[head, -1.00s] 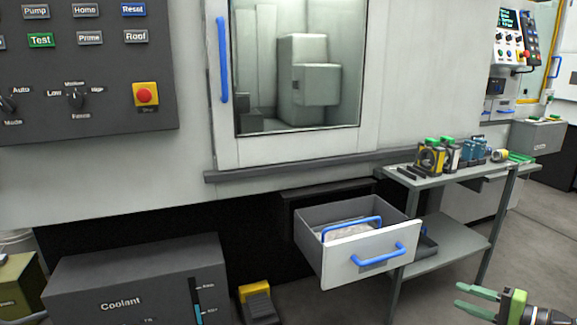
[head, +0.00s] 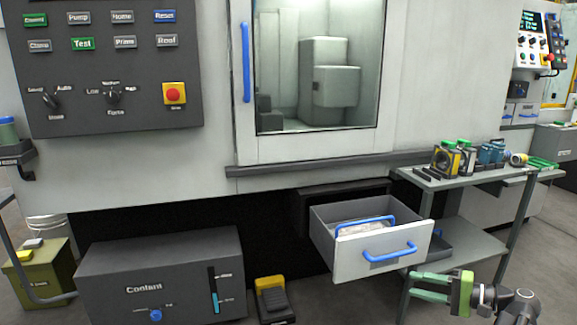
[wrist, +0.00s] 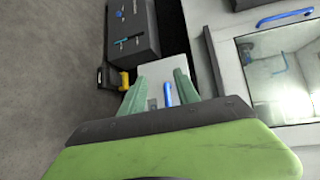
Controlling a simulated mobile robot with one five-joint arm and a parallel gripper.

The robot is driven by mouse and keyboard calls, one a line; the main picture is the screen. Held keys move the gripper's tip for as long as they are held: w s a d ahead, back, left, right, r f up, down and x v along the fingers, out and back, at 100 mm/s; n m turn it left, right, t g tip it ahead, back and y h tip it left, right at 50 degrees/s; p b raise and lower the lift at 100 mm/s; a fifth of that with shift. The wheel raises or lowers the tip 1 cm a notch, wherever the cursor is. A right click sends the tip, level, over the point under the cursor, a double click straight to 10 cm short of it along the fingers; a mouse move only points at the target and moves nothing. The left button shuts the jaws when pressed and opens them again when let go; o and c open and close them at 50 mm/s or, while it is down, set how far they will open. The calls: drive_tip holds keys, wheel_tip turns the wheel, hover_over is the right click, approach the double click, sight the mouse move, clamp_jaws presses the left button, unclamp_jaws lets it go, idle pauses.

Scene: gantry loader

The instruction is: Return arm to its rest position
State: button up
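My gripper (head: 412,283) is at the lower right of the head view, its two green fingers pointing left. It is open, with a gap between the fingers and nothing held. In the wrist view my gripper (wrist: 157,88) shows its fingers spread apart, with the white drawer front and its blue handle (wrist: 167,94) seen beyond and between them. In the head view my gripper appears in front of and below the open drawer (head: 347,263), overlapping the side table's lower part. Most of my arm is out of view.
The drawer stands pulled out under the machine, with a blue-handled item (head: 365,226) inside. A side table (head: 450,181) with several parts stands to its right. A coolant box (head: 150,272) and a yellow-topped pedal (head: 270,290) are at lower left. The machine door (head: 242,90) is closed.

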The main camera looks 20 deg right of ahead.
drive_tip(key=w+a+f+n+g+y+p, duration=0.1)
drive_tip(key=w+a+f+n+g, duration=0.3)
drive_tip(key=a, duration=0.6)
drive_tip(key=w+a+g+y, duration=0.15)
drive_tip(key=w+a, duration=0.35)
drive_tip(key=a, duration=0.5)
drive_tip(key=w+a+f+n+g+p, duration=0.1)
drive_tip(key=w+a+n+g, duration=0.3)
drive_tip(key=a, duration=0.6)
drive_tip(key=s+a+f+n+g+h, duration=0.15)
drive_tip(key=a+f+h, duration=0.3)
drive_tip(key=a, duration=0.45)
drive_tip(key=s+a+f+n+g+h, duration=0.1)
drive_tip(key=a+f+n+g+h, duration=0.15)
drive_tip(key=a+f, duration=0.45)
drive_tip(key=w+d+h+p, duration=0.1)
drive_tip(key=d+h+p, duration=0.1)
drive_tip(key=d+h, duration=0.4)
wheel_tip(320, 180, up, 38)
drive_tip(key=y+p, duration=0.1)
drive_tip(key=p, duration=3.5)
drive_tip(key=shift+w+d+t+p, duration=0.15)
drive_tip(key=shift+t+p, duration=0.15)
drive_tip(key=shift+t, duration=0.05)
drive_tip(key=shift+f, duration=0.1)
